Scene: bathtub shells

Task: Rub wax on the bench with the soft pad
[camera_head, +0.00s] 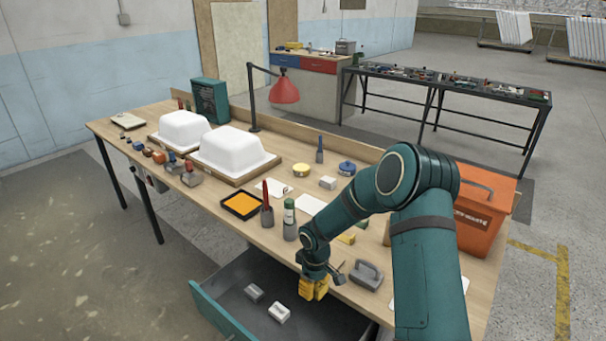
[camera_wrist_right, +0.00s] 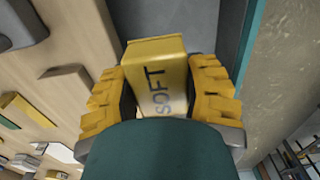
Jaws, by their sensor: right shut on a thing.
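My right gripper (camera_head: 313,288) is over the open drawer (camera_head: 222,318), just off the bench's front edge. In the right wrist view its yellow fingers (camera_wrist_right: 160,75) are shut on a yellow block lettered SOFT, the soft pad (camera_wrist_right: 160,82). The wooden bench (camera_head: 205,207) runs across the head view. A round yellow tin (camera_head: 301,170) and a round blue tin (camera_head: 346,168) stand on it; I cannot tell which holds wax. A dark tray with an orange fill (camera_head: 241,206) lies near the front edge. My left gripper is not in view.
Two small blocks (camera_head: 279,312) lie in the drawer. Two white tub shells (camera_head: 232,147) stand on the bench at left, with a red lamp (camera_head: 284,90) behind. A green bottle (camera_head: 290,219), a grey handled tool (camera_head: 366,274) and an orange box (camera_head: 482,225) crowd the right side.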

